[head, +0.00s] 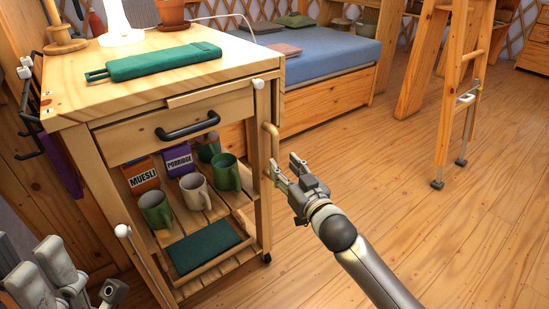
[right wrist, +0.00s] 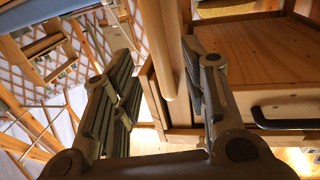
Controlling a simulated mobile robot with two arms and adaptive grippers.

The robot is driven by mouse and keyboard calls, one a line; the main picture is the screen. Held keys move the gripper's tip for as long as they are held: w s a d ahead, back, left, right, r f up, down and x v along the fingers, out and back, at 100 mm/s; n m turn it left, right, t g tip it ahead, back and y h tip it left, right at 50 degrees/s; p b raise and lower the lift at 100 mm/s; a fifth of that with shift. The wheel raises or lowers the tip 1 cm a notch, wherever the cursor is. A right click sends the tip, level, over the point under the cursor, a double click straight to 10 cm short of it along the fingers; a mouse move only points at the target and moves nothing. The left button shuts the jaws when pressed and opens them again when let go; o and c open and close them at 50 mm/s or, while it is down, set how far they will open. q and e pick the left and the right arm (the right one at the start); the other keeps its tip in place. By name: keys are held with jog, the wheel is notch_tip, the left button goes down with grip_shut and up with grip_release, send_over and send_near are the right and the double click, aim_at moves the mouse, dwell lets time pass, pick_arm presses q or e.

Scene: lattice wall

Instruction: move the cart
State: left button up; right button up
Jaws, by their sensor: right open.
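The wooden cart (head: 80,95) stands at the left in the head view, with a drawer with a black handle (head: 188,125) and an open lower shelf. A wooden side handle (head: 270,135) is on its right side. My right gripper (head: 286,170) is open just right of this handle. In the right wrist view the fingers of my right gripper (right wrist: 160,85) are apart, and a wooden bar (right wrist: 170,65) shows between them; I cannot tell whether they touch it. My left gripper (head: 50,275) shows partly at the bottom left, away from the cart's handle; its jaw state is unclear.
The cart's top holds a green cloth item (head: 160,62), a plant pot (head: 172,14) and a lamp (head: 122,33). Mugs (head: 195,190) and food boxes stand on its shelf. A bed (head: 325,55) is behind, a ladder (head: 455,100) to the right.

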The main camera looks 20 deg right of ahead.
aim_at(276, 157)
jog(key=shift+w+a+b, duration=0.2)
jog(key=shift+w+b, duration=0.1)
jog(key=shift+w, duration=0.8)
jog(key=shift+w+a+b, duration=0.15)
jog(key=shift+w+b, duration=0.2)
jog(key=shift+w, duration=0.8)
jog(key=shift+w+a+b, duration=0.2)
jog(key=shift+w+b, duration=0.1)
jog(key=shift+w, duration=0.8)
grip_shut()
